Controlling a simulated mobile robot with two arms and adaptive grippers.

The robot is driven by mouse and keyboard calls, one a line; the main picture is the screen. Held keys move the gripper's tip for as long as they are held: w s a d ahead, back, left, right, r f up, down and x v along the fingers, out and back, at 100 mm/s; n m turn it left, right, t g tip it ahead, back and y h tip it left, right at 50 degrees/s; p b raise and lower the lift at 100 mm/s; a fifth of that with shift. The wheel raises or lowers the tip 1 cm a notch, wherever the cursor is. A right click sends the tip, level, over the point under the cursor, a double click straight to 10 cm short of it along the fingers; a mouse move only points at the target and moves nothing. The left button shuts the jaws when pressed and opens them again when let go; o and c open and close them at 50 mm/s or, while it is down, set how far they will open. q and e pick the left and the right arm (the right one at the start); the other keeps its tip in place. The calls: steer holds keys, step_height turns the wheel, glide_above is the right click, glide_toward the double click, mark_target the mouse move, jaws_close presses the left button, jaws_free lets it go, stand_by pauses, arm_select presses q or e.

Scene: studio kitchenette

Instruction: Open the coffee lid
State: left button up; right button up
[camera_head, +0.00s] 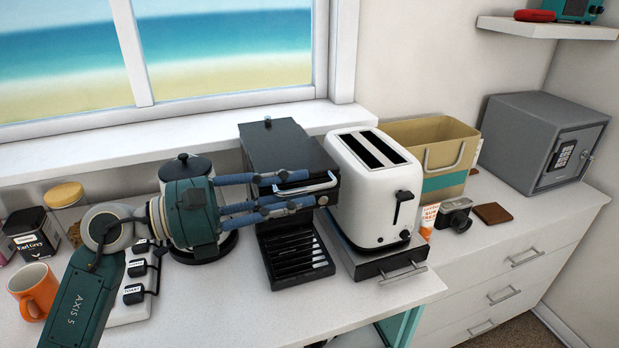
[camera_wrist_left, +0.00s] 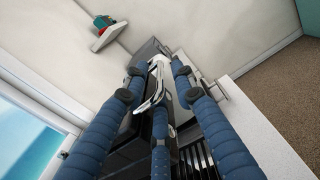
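The black coffee machine (camera_head: 288,150) stands on the counter with its lid closed. A silver bar handle (camera_head: 318,187) runs along the front of its lid. My left gripper (camera_head: 308,188) is at the handle, with blue fingers spread above and below the bar. In the left wrist view the handle (camera_wrist_left: 152,88) lies between the fingers (camera_wrist_left: 155,80). The fingers look apart, not closed on it; contact is hard to judge. My right gripper is in neither view.
A white toaster (camera_head: 376,185) stands close right of the machine. A black-lidded canister (camera_head: 185,168) is behind my left gripper. An orange mug (camera_head: 36,288) and a switch panel (camera_head: 130,311) are at the left. The window sill (camera_head: 90,155) runs behind.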

mark_target(329, 183)
arm_select(q)
steer(key=shift+p+x, duration=0.35)
steer(key=shift+x, duration=1.15)
steer(key=shift+c, duration=0.5)
jaws_close()
steer(key=shift+w+r, duration=0.1)
